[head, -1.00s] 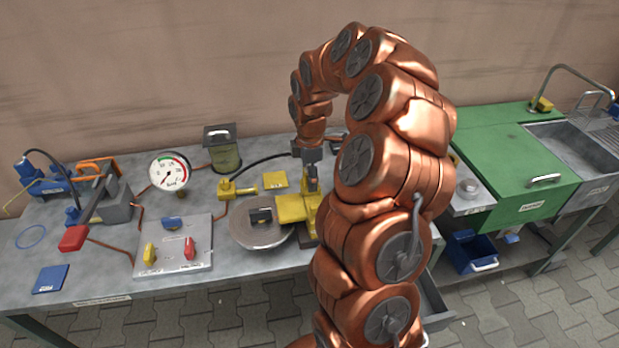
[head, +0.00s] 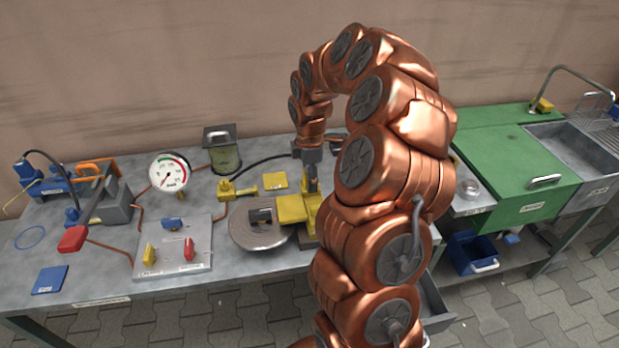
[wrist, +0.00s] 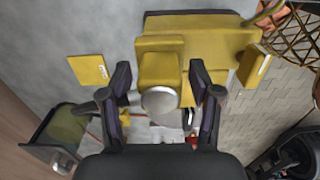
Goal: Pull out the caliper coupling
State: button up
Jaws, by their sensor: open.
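The yellow caliper (head: 292,208) stands on the bench beside the grey brake disc (head: 258,228). In the wrist view the yellow caliper body (wrist: 200,40) fills the upper middle, with a silver round end (wrist: 160,102) on a yellow block between my fingers. I cannot tell for sure whether this silver-ended part is the caliper coupling. My gripper (head: 311,180) is over the caliper, pointing down; in the wrist view its fingers (wrist: 160,78) are open on either side of the yellow block, with no clear grip. The arm hides the caliper's right side in the head view.
A yellow hose fitting (head: 238,189) with a black hose lies left of the caliper. A pressure gauge (head: 169,174), a valve board (head: 173,245), a lidded canister (head: 222,148) and a yellow card (head: 275,180) stand around.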

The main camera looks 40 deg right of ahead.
jog(key=shift+c, duration=0.2)
grip_shut()
dwell(0.5)
jog(key=shift+r, duration=0.1)
jog(key=shift+r+p, duration=0.85)
jog(key=shift+r, duration=2.05)
